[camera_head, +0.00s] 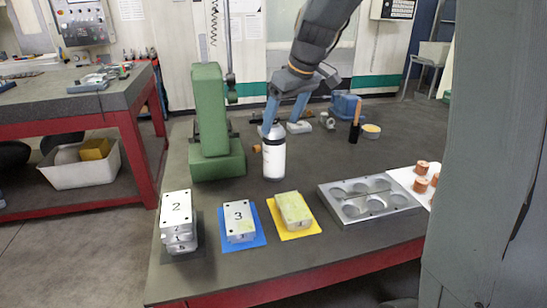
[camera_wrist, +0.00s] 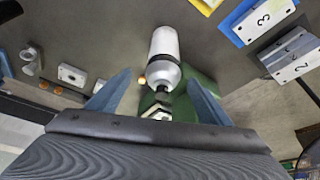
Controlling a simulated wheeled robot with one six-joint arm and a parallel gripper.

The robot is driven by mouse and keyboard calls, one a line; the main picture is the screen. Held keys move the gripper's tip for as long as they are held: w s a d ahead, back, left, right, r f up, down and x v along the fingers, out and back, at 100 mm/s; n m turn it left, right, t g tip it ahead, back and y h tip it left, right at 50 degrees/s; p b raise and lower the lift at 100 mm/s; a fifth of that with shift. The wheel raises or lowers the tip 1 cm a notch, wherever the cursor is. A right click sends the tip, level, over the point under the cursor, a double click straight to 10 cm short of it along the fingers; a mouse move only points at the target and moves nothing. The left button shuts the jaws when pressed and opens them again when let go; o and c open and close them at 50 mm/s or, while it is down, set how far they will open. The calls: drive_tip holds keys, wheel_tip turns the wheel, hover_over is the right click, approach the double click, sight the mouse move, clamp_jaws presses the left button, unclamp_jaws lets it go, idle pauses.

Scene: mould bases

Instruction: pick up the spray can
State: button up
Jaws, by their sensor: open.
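My gripper (camera_head: 282,127) is open, with two blue fingers pointing down at the can's top. One finger overlaps the can's upper left in the head view; the other is to its right. In the wrist view the can (camera_wrist: 164,48) shows in the gap between the open fingers (camera_wrist: 158,70), dark top towards me. I cannot tell whether the fingertips reach down past the top. No contact is clear.
The green column (camera_head: 210,120) stands close to the can's left. Numbered metal blocks sit in front, including block 3 (camera_head: 239,216) on a blue mat and stacked blocks (camera_head: 176,212). A metal mould tray (camera_head: 330,203) is at right. A blue container (camera_head: 345,106) stands behind.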

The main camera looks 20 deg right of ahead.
sight(275, 137)
drive_tip(key=x, duration=0.2)
drive_tip(key=p+x, duration=0.1)
drive_tip(key=x, duration=0.2)
drive_tip(key=p+x, duration=0.1)
drive_tip(key=x, duration=0.1)
drive_tip(key=shift+s+a+f, duration=0.2)
drive_tip(key=shift+a+f, duration=0.05)
drive_tip(key=c, duration=1.5)
drive_tip(key=shift+r, duration=0.1)
drive_tip(key=shift+r, duration=0.1)
